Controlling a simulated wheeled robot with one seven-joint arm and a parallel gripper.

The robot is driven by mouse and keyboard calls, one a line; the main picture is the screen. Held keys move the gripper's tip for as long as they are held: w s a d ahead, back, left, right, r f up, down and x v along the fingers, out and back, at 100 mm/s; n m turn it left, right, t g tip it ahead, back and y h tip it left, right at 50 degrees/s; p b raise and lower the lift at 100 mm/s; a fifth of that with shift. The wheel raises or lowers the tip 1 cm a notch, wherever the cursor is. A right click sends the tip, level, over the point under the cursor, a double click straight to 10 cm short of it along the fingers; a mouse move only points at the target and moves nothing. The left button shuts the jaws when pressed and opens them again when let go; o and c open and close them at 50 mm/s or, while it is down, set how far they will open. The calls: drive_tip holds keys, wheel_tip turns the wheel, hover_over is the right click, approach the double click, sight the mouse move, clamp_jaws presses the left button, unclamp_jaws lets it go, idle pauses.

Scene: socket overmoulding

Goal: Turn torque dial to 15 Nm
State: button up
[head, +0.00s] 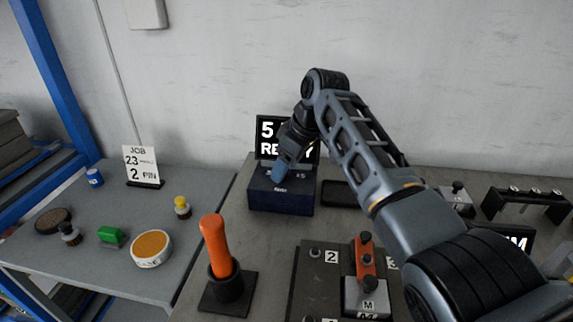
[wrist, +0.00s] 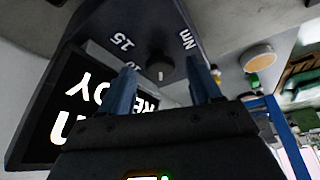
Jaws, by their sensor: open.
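The torque dial (wrist: 160,66) is a round black knob with a white mark, set in the dark face of a blue box (head: 280,202). In the wrist view the mark points down the picture, away from the printed 15 and Nm; a partly hidden 10 lies left of the dial. My gripper (head: 279,173) is at the box's top, hiding the dial in the head view. In the wrist view my gripper (wrist: 163,68) is open, one finger on each side of the dial; contact is unclear. The display (head: 268,132) behind shows a 5 and part of READY.
An orange-handled tool (head: 214,245) stands upright in a black holder in front of the box. A fixture plate (head: 318,275) with an orange clamp lies nearer. A black tray (head: 340,194) is right of the box. The left table holds small items and a job card (head: 141,163).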

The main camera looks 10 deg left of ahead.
drive_tip(key=shift+a+f, duration=0.1)
drive_tip(key=shift+f, duration=0.1)
drive_tip(key=c, duration=1)
